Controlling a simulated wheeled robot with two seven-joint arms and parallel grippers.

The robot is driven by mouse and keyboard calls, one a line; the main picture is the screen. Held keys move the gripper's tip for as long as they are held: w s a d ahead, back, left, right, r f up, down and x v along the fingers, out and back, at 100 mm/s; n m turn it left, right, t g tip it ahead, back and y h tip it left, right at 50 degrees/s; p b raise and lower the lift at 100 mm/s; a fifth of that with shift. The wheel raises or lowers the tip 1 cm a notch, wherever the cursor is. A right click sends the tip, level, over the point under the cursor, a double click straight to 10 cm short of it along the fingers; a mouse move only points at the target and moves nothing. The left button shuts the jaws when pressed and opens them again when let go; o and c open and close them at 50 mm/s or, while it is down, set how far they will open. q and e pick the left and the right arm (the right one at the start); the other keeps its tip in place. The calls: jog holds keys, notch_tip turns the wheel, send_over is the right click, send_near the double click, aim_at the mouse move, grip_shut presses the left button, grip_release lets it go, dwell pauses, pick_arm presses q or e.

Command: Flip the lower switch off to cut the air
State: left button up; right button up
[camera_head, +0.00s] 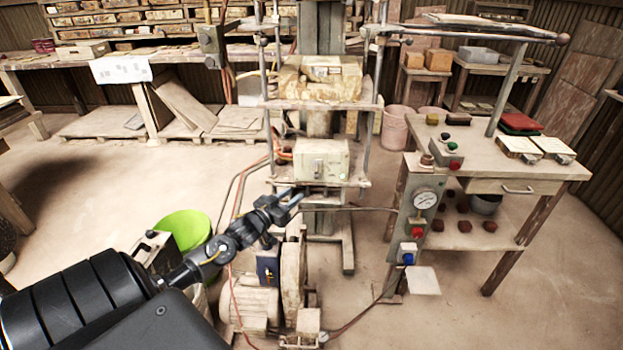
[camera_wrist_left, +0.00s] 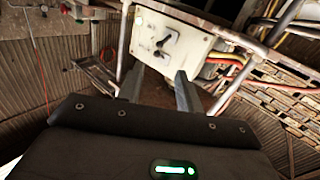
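A cream switch box (camera_head: 321,160) sits on the press's lower shelf in the head view, with a small dark switch (camera_head: 318,169) on its front. In the left wrist view the box (camera_wrist_left: 188,52) appears tilted, with dark switch parts (camera_wrist_left: 163,43) on its face; which part is the lower switch I cannot tell. My left gripper (camera_head: 296,198) is just below and in front of the box. In the wrist view its two fingers (camera_wrist_left: 160,88) are apart with nothing between them, pointing toward the box, with no visible contact. My right gripper is not in view.
A control post with a gauge (camera_head: 425,199), a red switch (camera_head: 417,232) and a blue switch (camera_head: 408,258) stands to the right by a wooden table (camera_head: 500,185). A motor (camera_head: 250,302) is below my gripper. Hoses (camera_head: 246,180) run left of the press. A green bucket (camera_head: 186,228) is at left.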

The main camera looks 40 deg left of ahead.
pick_arm(q)
jog(key=w, duration=1)
jog(key=shift+w+a, duration=0.1)
jog(key=shift+w, duration=0.2)
jog(key=shift+c, duration=0.4)
jog(key=shift+f, duration=0.1)
grip_shut()
